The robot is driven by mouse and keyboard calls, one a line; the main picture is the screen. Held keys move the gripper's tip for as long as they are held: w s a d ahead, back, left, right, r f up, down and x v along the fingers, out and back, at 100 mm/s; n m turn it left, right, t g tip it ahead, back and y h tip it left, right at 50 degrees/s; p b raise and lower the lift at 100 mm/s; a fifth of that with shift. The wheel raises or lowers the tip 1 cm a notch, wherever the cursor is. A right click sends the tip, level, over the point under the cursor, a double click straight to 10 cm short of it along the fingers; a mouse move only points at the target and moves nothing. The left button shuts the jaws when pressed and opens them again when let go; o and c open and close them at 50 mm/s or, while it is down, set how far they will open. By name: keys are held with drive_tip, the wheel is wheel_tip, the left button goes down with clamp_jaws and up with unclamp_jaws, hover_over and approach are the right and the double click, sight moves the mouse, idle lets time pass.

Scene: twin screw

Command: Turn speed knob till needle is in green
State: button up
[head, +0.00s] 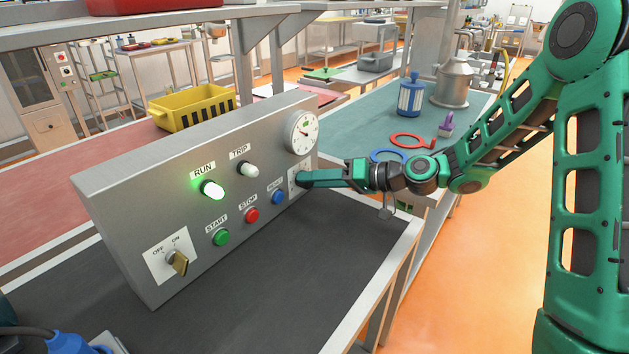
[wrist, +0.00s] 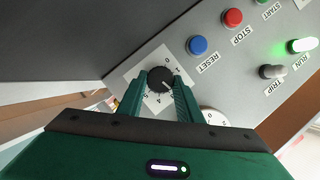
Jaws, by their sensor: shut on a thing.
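The speed knob (wrist: 160,79) is a black round knob on a white numbered plate, at the right end of the grey control panel (head: 130,200). My gripper (wrist: 160,92) is shut on the knob, with one green finger on each side of it. In the head view my gripper (head: 304,179) reaches the panel from the right and hides most of the knob. The round white gauge (head: 301,132) sits above the knob. Its needle and green band are too small to read surely. In the wrist view only the gauge's edge (wrist: 211,118) shows.
The green RUN lamp (head: 212,190) is lit; the TRIP lamp (head: 249,169) is pale. The blue RESET button (head: 278,197), red STOP button (head: 251,215) and green START button (head: 221,238) are close left of the knob. The OFF/ON switch (head: 177,262) is at lower left.

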drive_tip(key=shift+w+d+f+m, duration=0.15)
drive_tip(key=shift+f+m, duration=0.05)
drive_tip(key=shift+m, duration=0.4)
drive_tip(key=shift+y, duration=0.3)
drive_tip(key=o, duration=1)
drive_tip(key=shift+o, duration=0.2)
drive_tip(key=v, duration=1)
drive_tip(key=shift+d+r, duration=0.1)
drive_tip(key=shift+d, duration=0.3)
